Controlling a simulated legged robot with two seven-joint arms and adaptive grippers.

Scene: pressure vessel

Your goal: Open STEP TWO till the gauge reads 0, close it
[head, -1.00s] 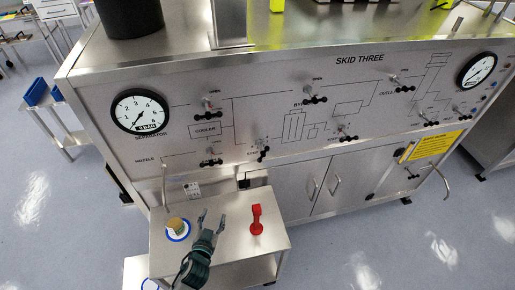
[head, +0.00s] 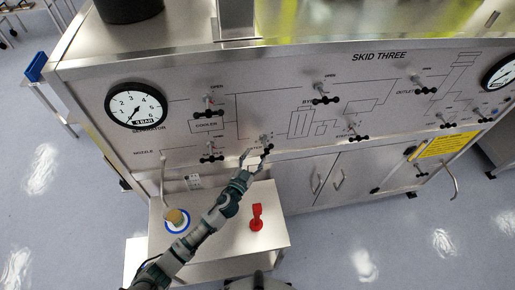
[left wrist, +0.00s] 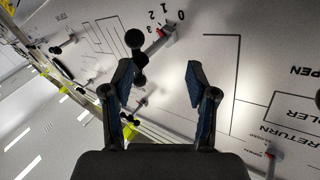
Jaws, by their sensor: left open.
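The valve in front of my left gripper (head: 249,158) has a black-knobbed handle (head: 267,149) on the skid's front panel. Its label is too small to read surely as STEP TWO. The left gripper is open and empty, just below and left of this handle. In the left wrist view the handle (left wrist: 137,58) shows beside the left finger, with a 0 to 3 scale near it; contact cannot be told. The round white separator gauge (head: 136,105) is at the panel's left, its needle toward the lower left, near the low end. My right gripper is not in view.
Other black-handled valves, such as one at the cooler (head: 209,112), line the SKID THREE panel (head: 290,90). Below stands a small steel table (head: 205,250) with a red handled object (head: 256,217) and a tan cylinder (head: 175,217) on a blue ring.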

